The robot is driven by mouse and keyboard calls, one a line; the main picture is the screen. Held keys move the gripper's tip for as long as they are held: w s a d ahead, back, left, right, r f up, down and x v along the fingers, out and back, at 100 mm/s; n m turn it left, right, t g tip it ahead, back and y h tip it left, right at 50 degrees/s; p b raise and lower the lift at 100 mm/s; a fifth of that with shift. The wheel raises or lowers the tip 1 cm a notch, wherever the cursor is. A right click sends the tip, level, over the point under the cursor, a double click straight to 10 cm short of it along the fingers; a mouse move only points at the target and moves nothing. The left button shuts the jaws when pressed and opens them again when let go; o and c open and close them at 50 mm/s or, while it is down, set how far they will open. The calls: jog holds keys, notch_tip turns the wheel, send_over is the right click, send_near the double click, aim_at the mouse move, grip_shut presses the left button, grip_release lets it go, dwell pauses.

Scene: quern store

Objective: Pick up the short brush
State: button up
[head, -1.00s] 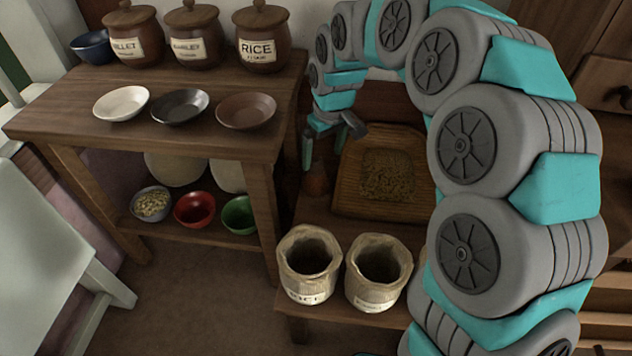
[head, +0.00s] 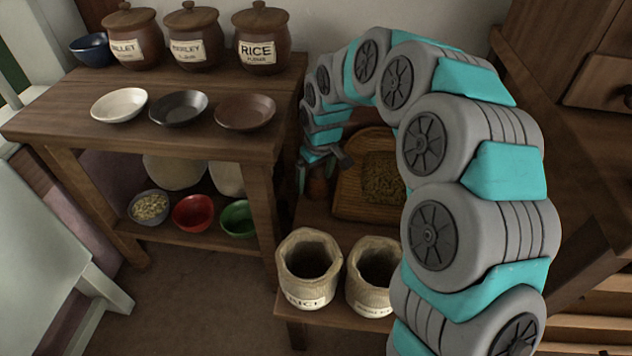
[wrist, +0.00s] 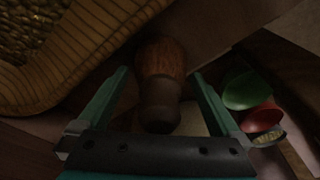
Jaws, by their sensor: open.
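A stubby brown wooden thing with a dark rounded knob, which looks like the short brush (head: 318,188), stands on the low bench left of the woven tray. In the wrist view the brush (wrist: 160,58) lies between the two teal fingers, with a visible gap on each side. I cannot make out bristles. My gripper (head: 315,176) is open, down at the brush and partly hiding it in the head view. In the wrist view my gripper (wrist: 160,75) holds nothing.
The woven tray (head: 343,208) with grain is close beside the brush; it also shows in the wrist view (wrist: 95,52). Two open sacks (head: 308,262) stand in front. The left table (head: 60,115) carries dishes and jars, with bowls (head: 193,212) on its lower shelf.

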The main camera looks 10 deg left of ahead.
aim_at(316, 167)
jog(key=shift+c, duration=0.2)
jog(key=c, duration=1.2)
jog(key=shift+r, duration=0.25)
jog(key=shift+r, duration=1.55)
jog(key=shift+s+d+r, duration=0.15)
jog(key=shift+s, duration=0.05)
jog(key=s+d, duration=0.3)
jog(key=s, duration=0.1)
jog(key=s+d+r, duration=0.1)
jog(key=s+d, duration=0.2)
jog(key=s, duration=0.1)
jog(key=s+d+p, duration=0.1)
jog(key=s+d, duration=0.2)
jog(key=s, duration=0.1)
jog(key=shift+s+d+r, duration=0.1)
jog(key=shift+s+r, duration=0.05)
jog(key=shift+s, duration=0.1)
